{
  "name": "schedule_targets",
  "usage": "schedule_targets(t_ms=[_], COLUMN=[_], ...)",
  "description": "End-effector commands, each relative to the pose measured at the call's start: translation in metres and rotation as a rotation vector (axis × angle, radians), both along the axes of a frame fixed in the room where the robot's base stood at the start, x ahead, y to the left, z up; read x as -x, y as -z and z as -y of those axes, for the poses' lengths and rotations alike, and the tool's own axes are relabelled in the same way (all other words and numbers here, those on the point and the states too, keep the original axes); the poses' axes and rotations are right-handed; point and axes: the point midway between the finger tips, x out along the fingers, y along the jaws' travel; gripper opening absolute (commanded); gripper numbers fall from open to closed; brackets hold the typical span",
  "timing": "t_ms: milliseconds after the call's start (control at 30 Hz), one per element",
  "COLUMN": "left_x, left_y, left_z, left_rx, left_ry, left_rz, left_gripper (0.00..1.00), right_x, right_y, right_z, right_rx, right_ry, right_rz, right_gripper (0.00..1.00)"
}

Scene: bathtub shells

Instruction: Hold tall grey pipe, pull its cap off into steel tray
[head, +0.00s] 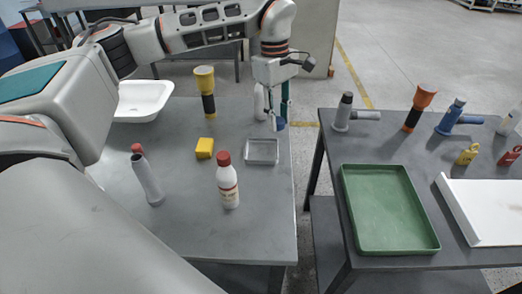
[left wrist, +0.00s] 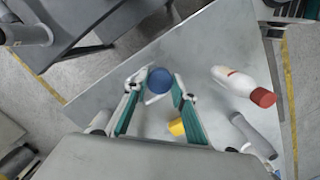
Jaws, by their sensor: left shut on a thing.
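A tall grey pipe (head: 151,182) with a red cap (head: 137,148) stands at the left front of the table, leaning in view. It also shows at the lower right of the left wrist view (left wrist: 251,136). The steel tray (head: 262,151) is shallow, empty and near the table's right edge. My left gripper (head: 277,119) is beyond the tray, well away from the grey pipe. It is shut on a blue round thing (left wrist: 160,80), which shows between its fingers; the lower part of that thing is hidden. My right gripper is not in view.
A white bottle with a red cap (head: 228,187) and a yellow block (head: 204,148) stand between pipe and tray. A yellow-and-black thing (head: 205,90) and a white basin (head: 142,99) are behind. A second table holds a green tray (head: 390,210), beyond a gap.

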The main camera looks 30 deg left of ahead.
Motion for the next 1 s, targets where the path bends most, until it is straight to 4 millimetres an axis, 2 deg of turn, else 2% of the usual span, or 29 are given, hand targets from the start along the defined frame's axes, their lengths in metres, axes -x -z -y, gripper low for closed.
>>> schedule_targets(t_ms=[100, 200, 333, 500, 667, 1000], left_x=[-0.019, -0.03, -0.04, -0.045, -0.044, -0.044], left_y=[-0.018, -0.028, -0.038, -0.038, -0.009, 0.073], left_z=[-0.017, -0.029, -0.04, -0.047, -0.047, -0.046], left_rx=[0.0, 0.0, -0.001, -0.004, -0.005, -0.004], left_ry=[-0.306, -0.52, -0.719, -0.836, -0.848, -0.846], left_rz=[0.0, 0.001, -0.001, -0.003, -0.008, -0.007], left_gripper=[0.06, 0.06, 0.06, 0.06, 0.06, 0.06], right_x=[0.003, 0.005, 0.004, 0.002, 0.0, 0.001], right_y=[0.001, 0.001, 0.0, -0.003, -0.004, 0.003], right_z=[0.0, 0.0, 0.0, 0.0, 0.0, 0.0], right_rx=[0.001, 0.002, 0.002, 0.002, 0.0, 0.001], right_ry=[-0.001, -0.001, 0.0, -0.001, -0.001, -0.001], right_rz=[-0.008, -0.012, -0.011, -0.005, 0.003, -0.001], right_gripper=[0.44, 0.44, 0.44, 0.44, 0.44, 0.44])
